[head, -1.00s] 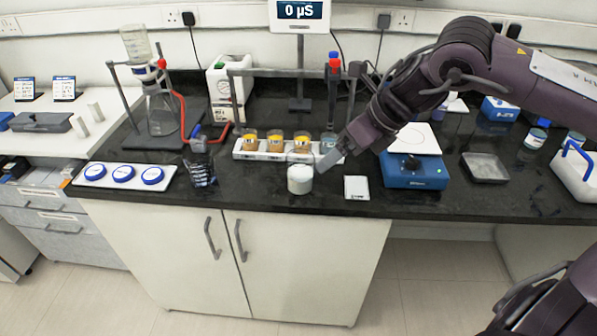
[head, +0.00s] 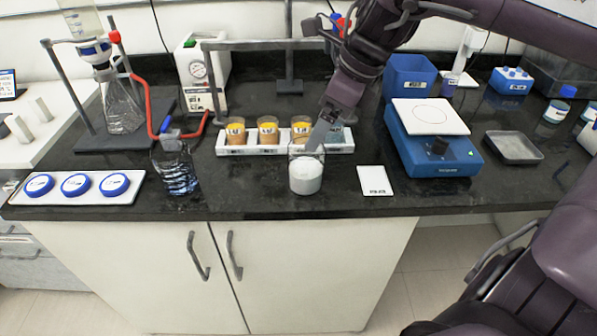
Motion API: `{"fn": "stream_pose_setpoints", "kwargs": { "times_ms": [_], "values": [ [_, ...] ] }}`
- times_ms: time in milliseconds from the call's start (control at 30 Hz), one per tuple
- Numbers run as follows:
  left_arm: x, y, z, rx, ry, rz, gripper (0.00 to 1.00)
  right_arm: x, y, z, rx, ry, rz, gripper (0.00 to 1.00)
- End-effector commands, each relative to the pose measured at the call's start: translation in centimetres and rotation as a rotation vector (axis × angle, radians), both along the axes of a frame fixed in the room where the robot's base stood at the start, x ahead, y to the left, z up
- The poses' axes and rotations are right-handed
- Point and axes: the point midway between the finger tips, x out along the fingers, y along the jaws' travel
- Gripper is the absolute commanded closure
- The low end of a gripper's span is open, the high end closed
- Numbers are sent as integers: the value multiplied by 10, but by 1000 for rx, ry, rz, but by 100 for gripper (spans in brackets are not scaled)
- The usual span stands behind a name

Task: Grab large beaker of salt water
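A glass beaker (head: 305,176) with white contents stands upright on the dark bench near its front edge, in the middle of the head view. A clear glass vessel (head: 178,172) with a blue part at its top stands further left; I cannot tell which of the two holds salt water. My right gripper (head: 318,133) comes down from the upper right to the rim of the white-filled beaker. A flat grey finger shows at the rim, seemingly at its back right. I cannot see whether the fingers are open or touch the glass. My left gripper is out of view.
A white rack (head: 262,150) with several small beakers stands just behind. A blue stirrer (head: 432,148) and a flat white card (head: 376,181) are to the right. Blue-lidded dishes lie on a white tray (head: 130,196) at left, before a flask stand (head: 110,143).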

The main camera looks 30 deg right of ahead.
Motion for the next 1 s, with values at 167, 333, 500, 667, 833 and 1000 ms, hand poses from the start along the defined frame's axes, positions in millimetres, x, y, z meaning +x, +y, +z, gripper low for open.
{"fn": "stream_pose_setpoints", "kwargs": {
  "times_ms": [167, 333, 500, 667, 833, 1000],
  "values": [
    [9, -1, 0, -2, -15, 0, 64, 4, 5, -19, 0, 5, 1, 12],
    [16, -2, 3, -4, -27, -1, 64, 8, 11, -33, 1, 5, 2, 12],
    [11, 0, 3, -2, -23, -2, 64, 13, 22, -53, 2, 6, 1, 12],
    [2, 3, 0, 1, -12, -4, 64, 18, 25, -69, 0, 4, -1, 12],
    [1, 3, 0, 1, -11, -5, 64, 20, 26, -72, 1, -1, -1, 12],
    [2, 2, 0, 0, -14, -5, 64, 20, 26, -71, 1, -1, -1, 17]
  ]
}}
